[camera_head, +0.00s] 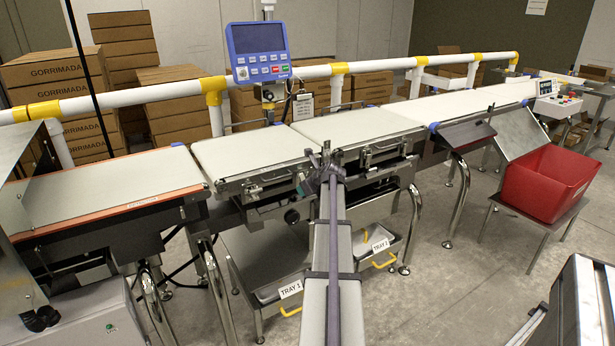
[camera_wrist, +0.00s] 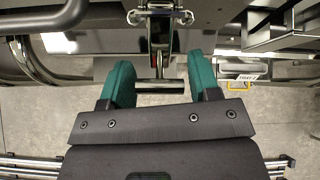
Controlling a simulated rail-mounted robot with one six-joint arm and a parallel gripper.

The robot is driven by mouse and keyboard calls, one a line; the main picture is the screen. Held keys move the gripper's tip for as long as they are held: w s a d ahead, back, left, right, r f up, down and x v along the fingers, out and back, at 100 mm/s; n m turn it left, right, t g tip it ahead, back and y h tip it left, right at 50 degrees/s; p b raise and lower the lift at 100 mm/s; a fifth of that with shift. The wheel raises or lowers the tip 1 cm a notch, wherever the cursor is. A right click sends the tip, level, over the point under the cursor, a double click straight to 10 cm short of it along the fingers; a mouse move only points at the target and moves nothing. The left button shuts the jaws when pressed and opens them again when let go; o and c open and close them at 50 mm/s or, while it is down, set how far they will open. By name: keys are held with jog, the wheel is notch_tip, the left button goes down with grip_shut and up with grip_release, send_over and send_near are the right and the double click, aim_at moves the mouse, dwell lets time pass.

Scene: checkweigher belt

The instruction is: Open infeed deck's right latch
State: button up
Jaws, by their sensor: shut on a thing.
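The infeed deck, which I take to be the left of the two middle belt decks (camera_head: 250,150), has a pale top and a metal handle on its front. My gripper (camera_head: 325,170) is at its front right corner, by the gap to the neighbouring deck, and my arm hides the latch there. In the wrist view my gripper's green fingers (camera_wrist: 161,78) stand either side of a shiny T-shaped latch (camera_wrist: 160,87), shut on its crossbar. The latch's stem runs up toward a metal bracket at the top of the picture.
The neighbouring deck (camera_head: 358,126) lies just right of my gripper. Two trays with yellow handles, labelled TRAY 1 (camera_head: 290,288) and TRAY 2 (camera_head: 381,245), sit below. A blue display (camera_head: 258,52) stands behind. A red bin (camera_head: 545,182) is at the right.

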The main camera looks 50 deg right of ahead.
notch_tip(320, 180, up, 3)
jog(key=g+y+p, duration=0.1)
jog(key=g+p, duration=0.2)
jog(key=p, duration=0.1)
jog(key=shift+s+f+p, duration=0.1)
jog(key=shift+f+p, duration=0.1)
jog(key=shift+p, duration=0.2)
jog(key=shift+r+g+y+p, duration=0.35)
jog(key=shift+g+y+p, duration=0.15)
jog(key=shift+g+p, duration=0.55)
jog(key=shift+r+g+y+p, duration=0.3)
jog(key=shift+g+y+p, duration=0.2)
jog(key=shift+g+p, duration=0.5)
jog(key=shift+g, duration=0.25)
jog(key=o, duration=0.8)
jog(key=r+p, duration=0.3)
jog(key=s+r+p, duration=0.1)
jog(key=r+p, duration=0.6)
jog(key=shift+s+a+r, duration=0.2)
jog(key=shift+a+r, duration=0.15)
